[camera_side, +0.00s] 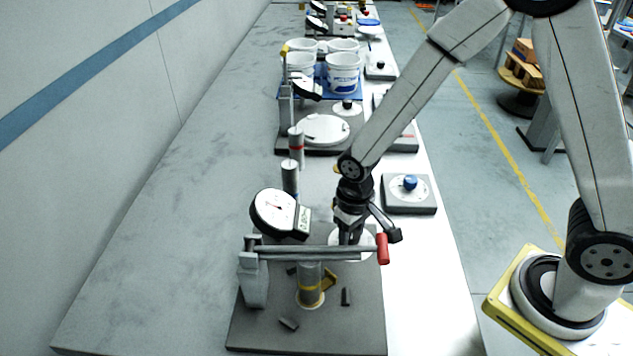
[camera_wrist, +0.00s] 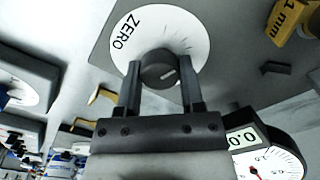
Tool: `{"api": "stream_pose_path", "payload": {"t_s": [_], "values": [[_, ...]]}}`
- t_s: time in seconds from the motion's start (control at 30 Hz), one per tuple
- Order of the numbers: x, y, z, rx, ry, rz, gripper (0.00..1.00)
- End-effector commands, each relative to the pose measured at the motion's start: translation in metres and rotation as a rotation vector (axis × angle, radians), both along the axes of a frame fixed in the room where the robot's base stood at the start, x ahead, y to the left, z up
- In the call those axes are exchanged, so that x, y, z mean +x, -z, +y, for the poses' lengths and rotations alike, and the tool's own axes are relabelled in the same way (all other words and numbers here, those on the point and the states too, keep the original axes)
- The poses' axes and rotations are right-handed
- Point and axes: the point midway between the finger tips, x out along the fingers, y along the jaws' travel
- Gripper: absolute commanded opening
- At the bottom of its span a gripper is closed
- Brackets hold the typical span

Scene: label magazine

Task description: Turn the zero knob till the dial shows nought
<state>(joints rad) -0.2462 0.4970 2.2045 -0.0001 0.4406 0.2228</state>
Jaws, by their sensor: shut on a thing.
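The zero knob (camera_wrist: 158,69) is dark and round with a pale line on its top. It stands on a white disc (camera_wrist: 190,38) lettered ZERO. My gripper (camera_wrist: 162,82) has one finger on each side of the knob and is shut on it. In the side view my gripper (camera_side: 349,237) reaches down to the disc behind the lever, and the knob is hidden there. The dial (camera_side: 273,212) has a white face, black rim and red needle; its exact reading is too small to tell. It shows partly in the wrist view (camera_wrist: 282,165), beside a small digit window (camera_wrist: 242,139).
A lever bar with a red handle (camera_side: 382,249) crosses just in front of my gripper. A post with a yellow ring (camera_side: 310,285) and small dark pieces (camera_side: 289,323) are on the grey base (camera_side: 350,330). A blue-knobbed plate (camera_side: 410,205) lies right; white buckets (camera_side: 343,75) stand behind.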

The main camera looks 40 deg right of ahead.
Motion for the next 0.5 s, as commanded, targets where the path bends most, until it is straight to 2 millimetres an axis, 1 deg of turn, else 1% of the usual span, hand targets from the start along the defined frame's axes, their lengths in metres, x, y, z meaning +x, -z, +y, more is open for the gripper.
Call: {"api": "stream_pose_path", "payload": {"t_s": [0.27,0.3,0.4,0.5], "values": [[0.0012,-0.0007,0.0,0.001,0.0,-0.003,0.0],[0.0013,-0.0007,0.0,0.001,0.0,-0.003,0.55],[0.0011,-0.0006,0.0,0.001,0.001,-0.003,0.84],[0.0008,-0.0005,0.0,0.0,0.001,-0.002,0.84]]}}
